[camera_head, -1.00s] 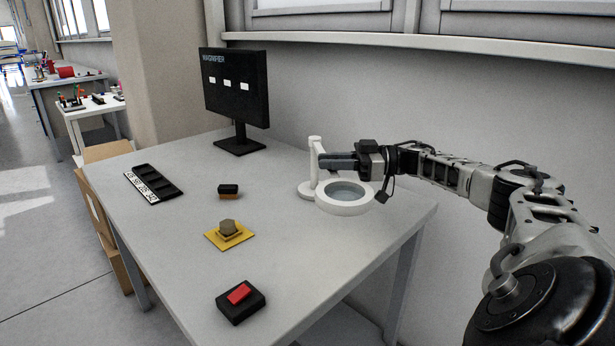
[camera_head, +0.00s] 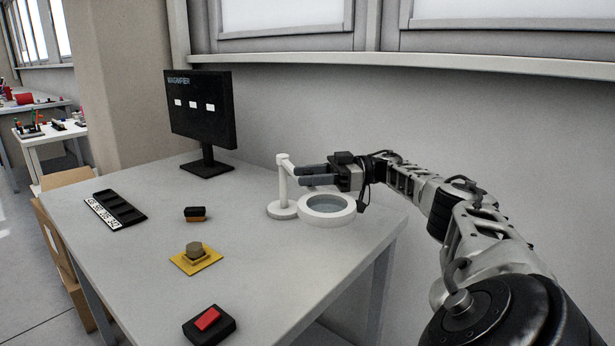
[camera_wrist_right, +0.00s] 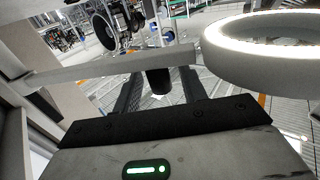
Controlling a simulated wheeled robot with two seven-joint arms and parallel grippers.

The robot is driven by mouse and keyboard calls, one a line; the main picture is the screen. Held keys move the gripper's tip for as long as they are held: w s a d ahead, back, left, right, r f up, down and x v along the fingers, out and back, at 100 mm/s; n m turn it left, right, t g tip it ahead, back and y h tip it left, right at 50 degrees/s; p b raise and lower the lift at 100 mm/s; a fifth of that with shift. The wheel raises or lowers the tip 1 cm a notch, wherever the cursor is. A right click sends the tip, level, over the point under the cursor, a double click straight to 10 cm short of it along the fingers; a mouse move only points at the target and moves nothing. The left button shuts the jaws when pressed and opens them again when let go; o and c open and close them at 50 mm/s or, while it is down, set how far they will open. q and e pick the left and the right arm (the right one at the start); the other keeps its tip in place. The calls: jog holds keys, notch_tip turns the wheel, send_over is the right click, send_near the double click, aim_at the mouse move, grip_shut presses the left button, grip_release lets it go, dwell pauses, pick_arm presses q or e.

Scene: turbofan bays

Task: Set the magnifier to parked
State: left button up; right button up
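The white magnifier (camera_head: 327,207) stands at the right rear of the table, with a round base, an upright post and a ring around a glass lens. The ring sits to the right of the post, low over the table. My right gripper (camera_head: 316,175) is above the ring, its fingers pointing left at the post, with a gap between them. In the right wrist view the two fingers (camera_wrist_right: 158,88) are apart, a white bar crosses by their tips, and the glowing magnifier ring (camera_wrist_right: 250,62) is at the right. Contact is unclear. My left gripper is out of view.
A black monitor (camera_head: 203,112) reading MAGNIFIER stands at the back. A black tray (camera_head: 122,208), a small black-and-orange block (camera_head: 195,213), a yellow plate with a knob (camera_head: 184,265) and a red switch on a black box (camera_head: 208,320) lie on the table (camera_head: 255,260). A wall closes the rear.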

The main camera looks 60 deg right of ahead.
notch_tip(320, 180, up, 4)
jog(key=shift+s+f, duration=0.1)
jog(key=shift+f, duration=0.15)
jog(key=shift+s+a, duration=0.15)
jog(key=shift+s, duration=0.05)
pick_arm(q)
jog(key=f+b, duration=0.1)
jog(key=b, duration=0.2)
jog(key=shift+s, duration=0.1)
pick_arm(e)
jog(key=s+a+r, duration=0.7)
jog(key=a+r, duration=0.2)
jog(key=a, duration=0.2)
jog(key=shift+s+r, duration=0.25)
jog(key=shift+s, duration=0.15)
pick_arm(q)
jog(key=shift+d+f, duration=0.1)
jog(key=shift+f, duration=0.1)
